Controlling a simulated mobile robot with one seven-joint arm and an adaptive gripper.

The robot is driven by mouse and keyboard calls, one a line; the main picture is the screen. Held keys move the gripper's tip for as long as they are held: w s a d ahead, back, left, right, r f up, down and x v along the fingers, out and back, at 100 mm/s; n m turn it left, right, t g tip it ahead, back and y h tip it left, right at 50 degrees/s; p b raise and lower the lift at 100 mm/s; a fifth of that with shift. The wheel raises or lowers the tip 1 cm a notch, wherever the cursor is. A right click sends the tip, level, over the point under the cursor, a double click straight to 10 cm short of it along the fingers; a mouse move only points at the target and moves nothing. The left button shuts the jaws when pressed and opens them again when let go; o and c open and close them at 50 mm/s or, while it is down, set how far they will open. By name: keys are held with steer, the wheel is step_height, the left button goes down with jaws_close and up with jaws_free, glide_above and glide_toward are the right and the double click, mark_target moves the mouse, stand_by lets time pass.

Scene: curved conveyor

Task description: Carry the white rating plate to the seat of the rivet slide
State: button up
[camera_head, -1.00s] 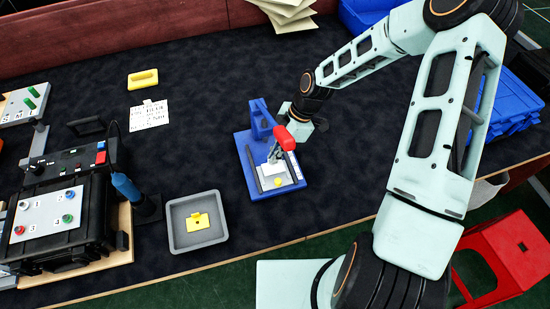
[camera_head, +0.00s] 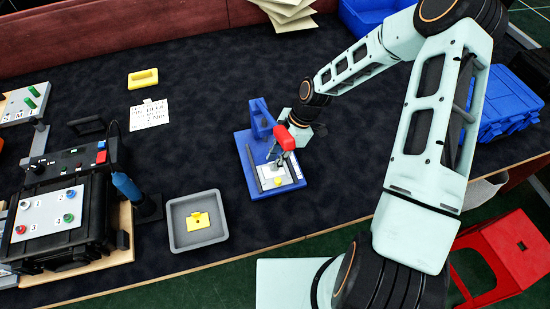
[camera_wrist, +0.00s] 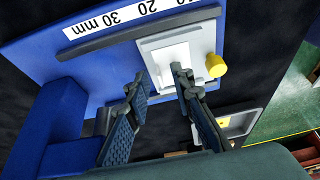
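The rivet slide is a blue base (camera_head: 297,186) with dark side rails and a light seat (camera_head: 264,184); a yellow knob (camera_head: 278,181) sits at its front. In the wrist view the white rating plate (camera_wrist: 172,59) appears as a white square lying flat within the paler grey seat frame (camera_wrist: 205,40), beside the yellow knob (camera_wrist: 216,65). My gripper (camera_wrist: 160,78) is over the plate's near edge with its two fingers apart and nothing visible between them.
A grey tray (camera_head: 175,220) with a yellow plate (camera_head: 197,222) stands left of the slide. A yellow block (camera_head: 143,79) and printed sheet (camera_head: 149,114) lie behind. Dark table is clear between.

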steer(key=v, duration=1.2)
steer(key=shift+b, duration=0.3)
steer(key=shift+r, duration=0.15)
